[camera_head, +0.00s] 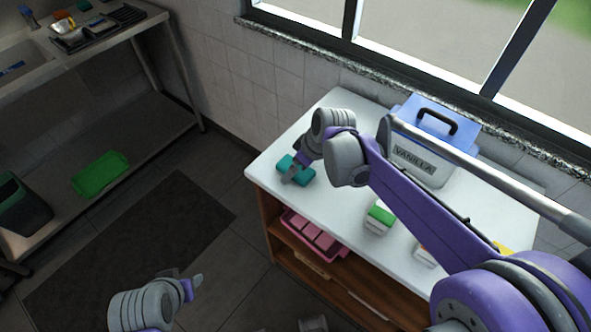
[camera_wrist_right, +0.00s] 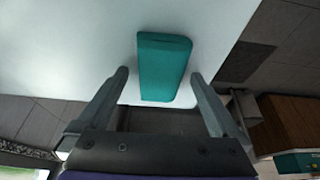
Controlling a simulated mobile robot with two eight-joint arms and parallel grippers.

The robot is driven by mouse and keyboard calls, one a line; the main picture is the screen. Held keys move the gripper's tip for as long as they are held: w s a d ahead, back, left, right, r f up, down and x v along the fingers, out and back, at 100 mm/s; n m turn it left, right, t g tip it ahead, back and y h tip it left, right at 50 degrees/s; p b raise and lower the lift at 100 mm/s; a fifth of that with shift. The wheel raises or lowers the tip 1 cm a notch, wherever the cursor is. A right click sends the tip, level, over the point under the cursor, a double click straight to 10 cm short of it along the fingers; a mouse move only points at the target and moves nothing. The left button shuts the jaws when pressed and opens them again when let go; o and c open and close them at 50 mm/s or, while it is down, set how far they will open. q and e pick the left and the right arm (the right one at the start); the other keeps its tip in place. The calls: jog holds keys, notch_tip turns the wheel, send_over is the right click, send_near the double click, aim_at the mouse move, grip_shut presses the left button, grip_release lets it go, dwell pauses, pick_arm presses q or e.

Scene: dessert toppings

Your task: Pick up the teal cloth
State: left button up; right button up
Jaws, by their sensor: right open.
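The teal cloth (camera_head: 304,178) is a small folded block lying near the left end of the white counter. It also shows in the right wrist view (camera_wrist_right: 163,62), flat on the white top. My right gripper (camera_head: 291,174) is over the cloth and covers part of it in the head view. In the right wrist view its two fingers (camera_wrist_right: 158,78) are apart, one on each side of the cloth's near part, with gaps on both sides. My left gripper (camera_head: 184,279) is low at the bottom left, away from the counter; its finger opening is unclear.
The white counter (camera_head: 340,112) also holds a blue-lidded VANILLA box (camera_head: 417,165) and a green-topped small container (camera_head: 379,218). Pink items (camera_head: 313,235) sit on the shelf below. A window wall is behind. A metal sink bench stands at left, with a green tray (camera_head: 101,174) beneath.

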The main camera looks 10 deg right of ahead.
jog(key=shift+f, duration=0.25)
dwell(0.5)
jog(key=c, duration=1.4)
jog(key=shift+o, duration=0.2)
notch_tip(320, 180, up, 10)
jog(key=p, duration=0.1)
jog(key=shift+r, duration=0.25)
jog(key=o, duration=0.7)
jog(key=c, duration=0.6)
jog(key=shift+o, duration=0.2)
jog(key=shift+f, duration=0.1)
